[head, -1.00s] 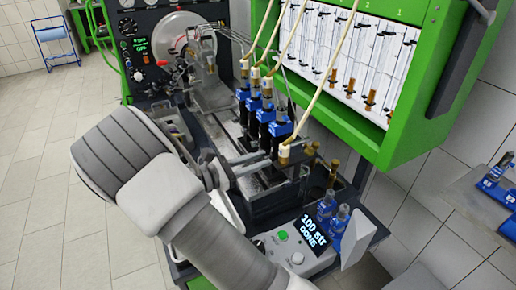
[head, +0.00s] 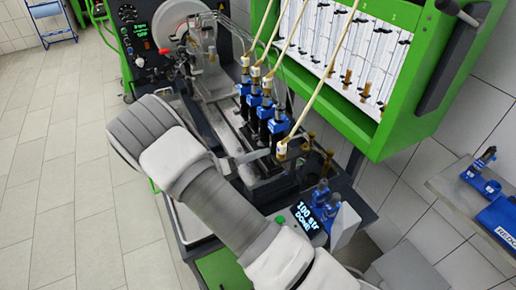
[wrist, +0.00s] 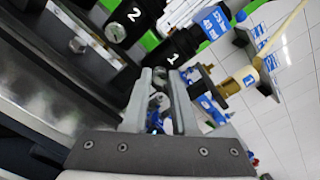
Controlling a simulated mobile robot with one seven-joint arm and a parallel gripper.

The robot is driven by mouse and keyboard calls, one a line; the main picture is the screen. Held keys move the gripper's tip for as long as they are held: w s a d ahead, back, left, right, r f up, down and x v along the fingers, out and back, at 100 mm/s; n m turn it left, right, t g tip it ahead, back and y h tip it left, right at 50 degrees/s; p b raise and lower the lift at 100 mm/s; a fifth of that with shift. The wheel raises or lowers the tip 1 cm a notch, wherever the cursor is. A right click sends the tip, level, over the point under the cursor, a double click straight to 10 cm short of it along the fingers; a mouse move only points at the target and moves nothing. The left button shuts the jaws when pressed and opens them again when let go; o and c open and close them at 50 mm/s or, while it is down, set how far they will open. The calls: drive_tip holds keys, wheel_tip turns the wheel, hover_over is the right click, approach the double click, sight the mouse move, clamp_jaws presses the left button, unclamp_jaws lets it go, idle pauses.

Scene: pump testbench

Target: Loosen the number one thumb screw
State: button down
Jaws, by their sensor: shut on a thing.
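The number one clamp is a black block marked "1" (wrist: 175,55), at the top middle of the wrist view. My gripper (wrist: 160,76) reaches up to its lower end, with a finger on each side of a small silver thumb screw (wrist: 160,74). The jaws are shut on this screw, though the fingers partly hide it. In the head view my gripper (head: 250,156) points right at the nearest of the row of black and blue injectors (head: 279,126). The screw itself cannot be made out there.
The neighbouring block marked "2" (wrist: 130,17) has its own silver screw (wrist: 115,32) close to the left finger. Cream hoses (head: 322,85) run up from the injectors to the green cabinet (head: 405,105). A display (head: 304,217) reads "100 str DONE".

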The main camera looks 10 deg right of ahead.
drive_tip(key=n+p, duration=0.1)
drive_tip(key=n, duration=0.2)
drive_tip(key=shift+n, duration=0.3)
drive_tip(key=shift+n+p, duration=0.75)
drive_tip(key=shift+n, duration=1.15)
drive_tip(key=c, duration=0.7)
unclamp_jaws()
drive_tip(key=shift+a, duration=0.1)
drive_tip(key=b+v, duration=0.4)
drive_tip(key=v, duration=1.3)
